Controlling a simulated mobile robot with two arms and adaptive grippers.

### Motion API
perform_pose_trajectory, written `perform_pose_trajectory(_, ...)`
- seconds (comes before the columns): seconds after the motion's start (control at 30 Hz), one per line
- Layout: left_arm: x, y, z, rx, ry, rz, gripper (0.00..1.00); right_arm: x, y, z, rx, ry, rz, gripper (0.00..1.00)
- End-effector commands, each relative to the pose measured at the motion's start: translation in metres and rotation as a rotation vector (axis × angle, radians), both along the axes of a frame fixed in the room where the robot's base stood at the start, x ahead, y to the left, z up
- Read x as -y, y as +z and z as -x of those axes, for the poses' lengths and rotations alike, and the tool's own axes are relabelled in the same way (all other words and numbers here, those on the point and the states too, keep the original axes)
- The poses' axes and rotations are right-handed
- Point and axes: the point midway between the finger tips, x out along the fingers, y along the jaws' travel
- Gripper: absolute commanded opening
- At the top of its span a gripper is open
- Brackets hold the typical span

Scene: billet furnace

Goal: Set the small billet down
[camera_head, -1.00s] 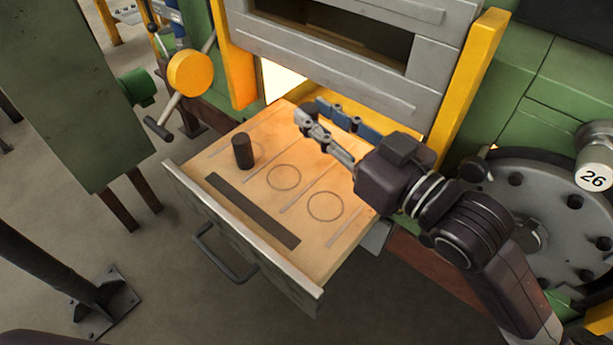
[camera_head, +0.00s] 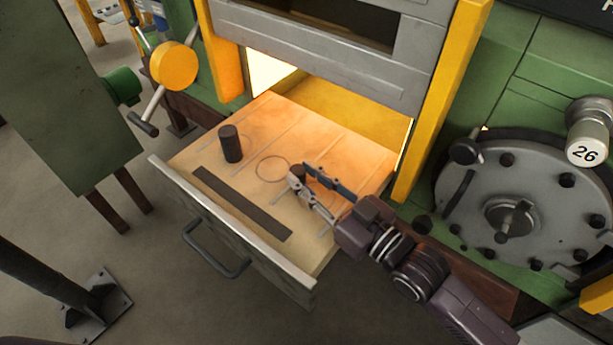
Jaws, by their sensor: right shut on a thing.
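My right gripper (camera_head: 311,178) is shut on a short brown billet (camera_head: 298,171), which shows between its fingertips. They are over the right part of the pulled-out tray (camera_head: 262,198). I cannot tell whether this billet touches the tray. A taller dark billet (camera_head: 231,145) stands upright on the tray's left part. The middle ring mark (camera_head: 273,168) on the tray is bare, just left of the gripper. The right ring mark is hidden by the gripper. My left gripper is not in view.
The glowing furnace opening (camera_head: 270,72) lies behind the tray, with yellow posts (camera_head: 440,100) on both sides. The tray front (camera_head: 215,220) has a handle (camera_head: 212,252).

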Motion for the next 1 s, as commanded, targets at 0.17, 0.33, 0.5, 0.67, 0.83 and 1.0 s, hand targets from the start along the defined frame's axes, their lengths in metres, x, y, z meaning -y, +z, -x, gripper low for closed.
perform_pose_trajectory(0.17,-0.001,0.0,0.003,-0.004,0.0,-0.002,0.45,0.0,0.002,0.0,0.004,0.0,-0.002,0.0)
perform_pose_trajectory(0.33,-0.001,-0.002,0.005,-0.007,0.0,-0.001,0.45,0.0,-0.002,0.0,0.002,0.0,-0.002,0.0)
perform_pose_trajectory(0.5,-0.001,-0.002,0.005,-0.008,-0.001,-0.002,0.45,0.0,-0.003,0.0,0.0,0.0,0.0,0.39)
perform_pose_trajectory(0.67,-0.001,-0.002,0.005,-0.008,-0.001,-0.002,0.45,0.0,-0.003,0.0,0.0,0.0,0.0,0.4)
perform_pose_trajectory(0.83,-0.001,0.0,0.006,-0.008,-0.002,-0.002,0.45,0.0,0.0,0.0,0.001,0.0,-0.001,0.4)
perform_pose_trajectory(1.0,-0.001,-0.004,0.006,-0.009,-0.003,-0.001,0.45,0.014,-0.003,0.013,-0.004,-0.001,0.002,0.4)
